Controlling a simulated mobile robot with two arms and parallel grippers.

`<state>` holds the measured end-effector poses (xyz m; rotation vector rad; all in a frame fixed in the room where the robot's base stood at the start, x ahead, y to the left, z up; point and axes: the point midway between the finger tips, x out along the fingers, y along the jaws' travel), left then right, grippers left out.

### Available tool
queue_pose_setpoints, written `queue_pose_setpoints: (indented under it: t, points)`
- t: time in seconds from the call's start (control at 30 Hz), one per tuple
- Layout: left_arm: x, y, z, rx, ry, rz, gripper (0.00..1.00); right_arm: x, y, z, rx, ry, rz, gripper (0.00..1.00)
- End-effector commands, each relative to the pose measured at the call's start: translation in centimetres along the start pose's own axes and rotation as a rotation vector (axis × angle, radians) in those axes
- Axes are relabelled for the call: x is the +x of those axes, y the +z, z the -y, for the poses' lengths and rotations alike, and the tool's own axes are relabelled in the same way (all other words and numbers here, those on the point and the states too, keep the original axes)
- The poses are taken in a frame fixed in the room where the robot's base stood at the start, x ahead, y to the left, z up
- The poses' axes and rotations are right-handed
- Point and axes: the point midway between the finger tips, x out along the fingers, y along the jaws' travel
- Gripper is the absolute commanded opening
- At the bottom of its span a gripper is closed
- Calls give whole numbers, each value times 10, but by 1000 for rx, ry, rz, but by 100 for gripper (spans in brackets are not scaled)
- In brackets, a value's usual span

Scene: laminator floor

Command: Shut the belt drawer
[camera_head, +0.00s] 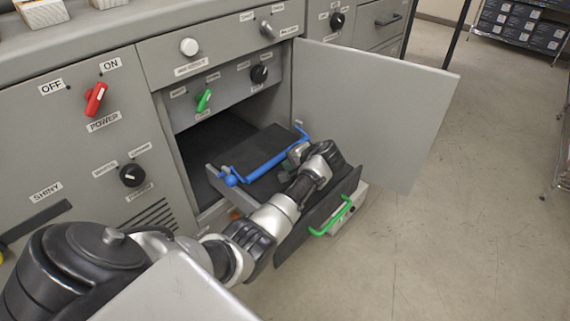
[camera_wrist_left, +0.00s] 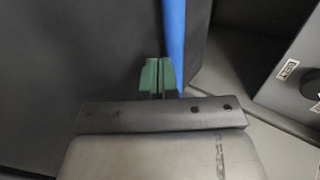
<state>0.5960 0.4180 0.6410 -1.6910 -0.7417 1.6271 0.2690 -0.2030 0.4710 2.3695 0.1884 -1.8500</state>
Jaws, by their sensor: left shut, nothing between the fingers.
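The belt drawer stands pulled out of the grey cabinet, its dark front panel (camera_head: 318,222) carrying a green handle (camera_head: 332,218). A blue bar (camera_head: 262,168) lies across the dark belt part inside the drawer. My left arm reaches in from the lower left, over the drawer. My left gripper (camera_head: 298,155) is close to the right part of the blue bar. In the left wrist view its green fingertips (camera_wrist_left: 157,77) are shut and empty, right beside the blue bar (camera_wrist_left: 174,45); I cannot tell whether they touch. My right gripper is in neither view.
A grey cabinet door (camera_head: 375,105) hangs open to the right of the drawer. A black knob (camera_head: 259,74) and a green switch (camera_head: 203,100) are above the opening. A red power switch (camera_head: 95,98) is at left. The floor (camera_head: 470,230) at right is clear.

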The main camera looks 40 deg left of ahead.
Motion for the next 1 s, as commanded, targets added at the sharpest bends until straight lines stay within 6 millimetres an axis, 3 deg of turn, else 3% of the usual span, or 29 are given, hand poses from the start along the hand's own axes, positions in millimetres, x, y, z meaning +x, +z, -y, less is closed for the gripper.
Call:
queue_pose_setpoints:
  t: [0.2,0.73,0.87,1.0]
  points:
    - [16,0,8,1,1,0,0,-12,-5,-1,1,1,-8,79]
    - [23,0,14,0,0,1,0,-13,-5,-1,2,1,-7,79]
    - [37,0,25,-1,-1,2,0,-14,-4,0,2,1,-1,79]
    - [62,1,46,-3,-4,4,0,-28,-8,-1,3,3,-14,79]
